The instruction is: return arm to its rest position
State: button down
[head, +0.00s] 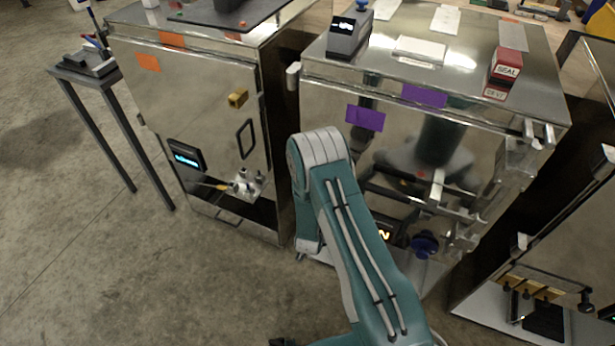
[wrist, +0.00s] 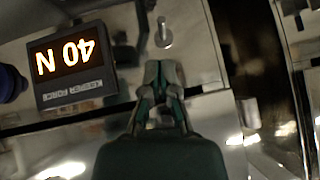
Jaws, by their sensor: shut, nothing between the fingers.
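My gripper (wrist: 164,72) shows in the wrist view with its two fingers together and nothing held. It is in front of a metal cabinet face, close to a small metal peg (wrist: 163,32); I cannot tell the gap between them. A display (wrist: 72,66) reading "40 N" upside down is to its left. In the head view my teal arm is bent in front of the cabinets, its elbow high and its forearm pointing down. The gripper itself is hidden there behind the arm.
The left cabinet (head: 200,100) has a handle and a small screen (head: 186,156). The middle cabinet (head: 400,150) carries purple labels, levers and a blue knob (head: 425,243). A third cabinet (head: 560,230) stands at right, a small side table (head: 85,68) at far left. Floor at left is clear.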

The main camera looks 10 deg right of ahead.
jog(key=shift+a, duration=0.1)
jog(key=w+a+r+n+y, duration=0.1)
jog(key=w+r, duration=0.1)
jog(key=r, duration=0.6)
jog(key=w+a+r+y, duration=0.1)
jog(key=w+a+r, duration=0.1)
jog(key=r, duration=0.7)
jog(key=s+r+n+y, duration=0.1)
jog(key=s+r+n, duration=0.15)
jog(key=r, duration=0.65)
jog(key=s+r+n+y, duration=0.1)
jog(key=s+r, duration=0.2)
jog(key=r, duration=0.5)
jog(key=s+d+r+n, duration=0.1)
jog(key=s+r, duration=0.4)
jog(key=s, duration=0.3)
jog(key=s+d+r+n+g, duration=0.1)
jog(key=s+r, duration=0.4)
jog(key=s, duration=0.4)
jog(key=s+d+r+n+g, duration=0.1)
jog(key=s+d+r, duration=0.1)
jog(key=s+r, duration=0.4)
jog(key=s, duration=0.3)
jog(key=shift+s+h, duration=0.25)
jog(key=shift+h, duration=0.05)
jog(key=shift+n, duration=0.25)
